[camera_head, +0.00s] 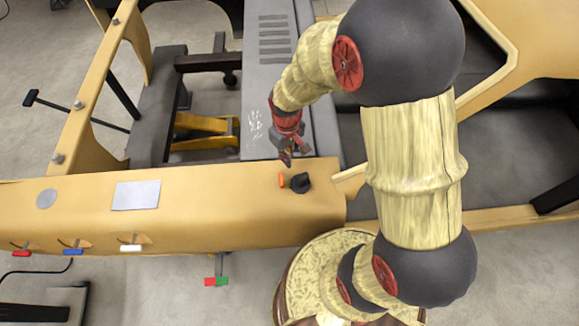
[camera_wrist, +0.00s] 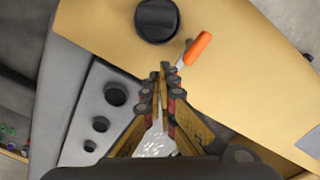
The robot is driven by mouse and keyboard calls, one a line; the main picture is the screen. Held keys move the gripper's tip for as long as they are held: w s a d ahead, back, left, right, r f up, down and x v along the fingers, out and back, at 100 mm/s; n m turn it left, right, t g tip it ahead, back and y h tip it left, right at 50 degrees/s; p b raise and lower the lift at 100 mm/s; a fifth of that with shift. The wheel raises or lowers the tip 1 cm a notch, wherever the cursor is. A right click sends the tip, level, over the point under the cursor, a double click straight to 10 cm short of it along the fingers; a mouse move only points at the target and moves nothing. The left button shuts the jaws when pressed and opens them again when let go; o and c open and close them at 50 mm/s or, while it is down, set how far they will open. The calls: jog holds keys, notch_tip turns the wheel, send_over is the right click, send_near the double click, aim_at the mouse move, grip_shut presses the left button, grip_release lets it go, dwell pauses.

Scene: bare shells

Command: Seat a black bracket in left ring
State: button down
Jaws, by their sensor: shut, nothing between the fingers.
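My gripper (camera_head: 286,158) hangs over the far edge of the tan beam (camera_head: 230,212). In the wrist view its fingers (camera_wrist: 164,70) are together and hold nothing. A round black piece (camera_head: 300,183) sits on the beam just beyond the fingertips; from the wrist it is a dark disc with a rim (camera_wrist: 157,19). I cannot tell whether it is the bracket. An orange-handled item (camera_head: 281,180) lies beside it; in the wrist view its orange handle (camera_wrist: 198,48) is close to the fingertips, at their right. No clear ring shows; a flat grey disc (camera_head: 47,198) is at the beam's left.
A pale grey rectangle (camera_head: 136,195) lies on the beam. Red (camera_head: 21,253), blue (camera_head: 72,252) and white (camera_head: 130,248) tabs line its near edge. A grey panel with holes (camera_wrist: 112,93) is left of my fingers. The beam's middle is clear.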

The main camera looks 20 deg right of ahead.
notch_tip(320, 180, up, 6)
dwell(0.4)
jog(key=c, duration=2.6)
grip_release()
jog(key=shift+r, duration=0.1)
